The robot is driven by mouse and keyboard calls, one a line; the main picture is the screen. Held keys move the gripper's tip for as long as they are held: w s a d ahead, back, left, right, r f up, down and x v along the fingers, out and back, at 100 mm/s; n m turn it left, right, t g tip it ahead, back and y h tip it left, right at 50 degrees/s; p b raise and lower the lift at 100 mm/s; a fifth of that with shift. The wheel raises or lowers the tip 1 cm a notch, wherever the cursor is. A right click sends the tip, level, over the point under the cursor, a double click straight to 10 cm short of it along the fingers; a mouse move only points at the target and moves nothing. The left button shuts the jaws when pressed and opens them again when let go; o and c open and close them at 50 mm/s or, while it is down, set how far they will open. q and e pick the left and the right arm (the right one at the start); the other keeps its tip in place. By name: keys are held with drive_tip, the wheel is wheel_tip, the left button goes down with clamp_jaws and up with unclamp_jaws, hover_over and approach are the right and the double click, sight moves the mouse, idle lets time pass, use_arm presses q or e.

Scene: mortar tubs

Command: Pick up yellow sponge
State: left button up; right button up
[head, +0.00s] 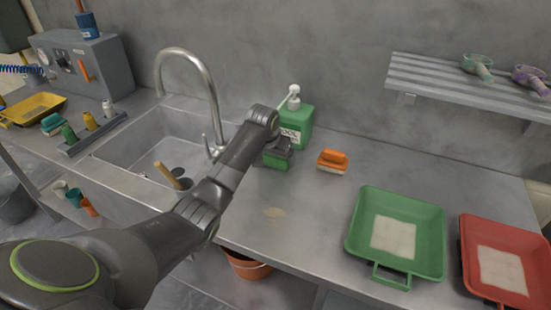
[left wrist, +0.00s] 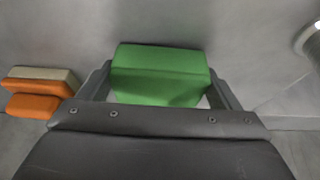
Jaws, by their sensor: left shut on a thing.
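My left gripper (head: 277,154) is over the counter behind the middle, just in front of a green soap bottle. It is shut on a green block (head: 275,162), probably a sponge or brush. In the left wrist view the green block (left wrist: 160,75) sits between the two fingers, and its underside is hidden. Whether it touches the counter I cannot tell. I see no clearly yellow sponge. An orange brush or sponge with a cream layer (head: 333,160) lies to the right of the gripper; it also shows in the left wrist view (left wrist: 38,95). My right gripper is out of view.
The green soap bottle (head: 298,128) stands close behind the gripper. A sink (head: 135,150) with a tap (head: 213,95) is to the left. A green tub (head: 428,255) and a red tub (head: 530,255) stand at right. A yellow tray (head: 38,106) is far left.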

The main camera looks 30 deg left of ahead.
use_arm(q)
drive_tip(key=r, duration=0.3)
drive_tip(key=shift+s+b, duration=0.2)
drive_tip(key=shift+b, duration=0.1)
drive_tip(key=s, duration=1.1)
drive_tip(key=s+d, duration=0.1)
drive_tip(key=s, duration=0.5)
drive_tip(key=shift+s+b, duration=0.25)
drive_tip(key=shift+b, duration=0.1)
